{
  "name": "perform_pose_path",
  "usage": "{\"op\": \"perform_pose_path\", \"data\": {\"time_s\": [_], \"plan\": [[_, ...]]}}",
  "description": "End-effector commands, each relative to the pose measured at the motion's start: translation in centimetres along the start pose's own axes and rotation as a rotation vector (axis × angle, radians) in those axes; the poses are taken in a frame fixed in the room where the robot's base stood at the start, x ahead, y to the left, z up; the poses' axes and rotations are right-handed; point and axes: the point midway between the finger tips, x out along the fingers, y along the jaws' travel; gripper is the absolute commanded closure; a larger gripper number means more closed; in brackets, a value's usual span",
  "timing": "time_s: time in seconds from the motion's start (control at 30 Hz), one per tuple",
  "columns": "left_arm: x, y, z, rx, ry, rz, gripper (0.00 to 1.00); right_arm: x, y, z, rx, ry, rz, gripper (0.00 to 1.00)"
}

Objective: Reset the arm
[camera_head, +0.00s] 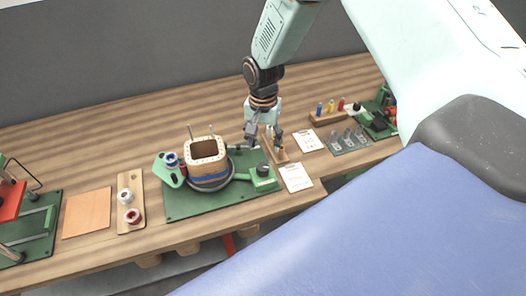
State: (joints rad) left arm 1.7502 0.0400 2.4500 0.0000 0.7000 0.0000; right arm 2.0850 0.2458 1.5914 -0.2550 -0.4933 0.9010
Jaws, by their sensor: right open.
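My right gripper (250,138) hangs over the wooden bench (95,148), at the right rear part of a green mat. It is open, with no object visible between its fingers. It is small in the head view. The wooden coil former (206,151) stands upright on the green mat (185,207), just left of the gripper, with blue winding around its lower part. Two upright rods rise from it. The gripper is apart from the former as far as I can see. My left gripper is not in view.
A green block with a black knob (263,178) sits at the mat's right edge. White cards (296,178), a metal fixture (348,141) and colored bottles (331,107) stand farther right. A wooden tray with two spools (130,201) and an orange-brown sheet (87,213) lie left.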

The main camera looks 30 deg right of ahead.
Motion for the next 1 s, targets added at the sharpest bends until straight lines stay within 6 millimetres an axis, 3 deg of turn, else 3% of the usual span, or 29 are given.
{"op": "perform_pose_path", "data": {"time_s": [0.2,0.77,0.87,1.0], "plan": [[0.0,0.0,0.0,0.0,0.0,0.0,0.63,-1.4,0.0,0.0,0.002,-0.001,0.0,0.4],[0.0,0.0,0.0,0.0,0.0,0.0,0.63,-1.1,0.1,0.4,-0.008,-0.004,0.002,0.4],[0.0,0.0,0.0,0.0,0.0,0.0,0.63,0.8,0.8,2.4,-0.066,-0.017,-0.002,0.4],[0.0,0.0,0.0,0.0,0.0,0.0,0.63,5.7,3.4,8.2,-0.23,-0.043,-0.022,0.4]]}}
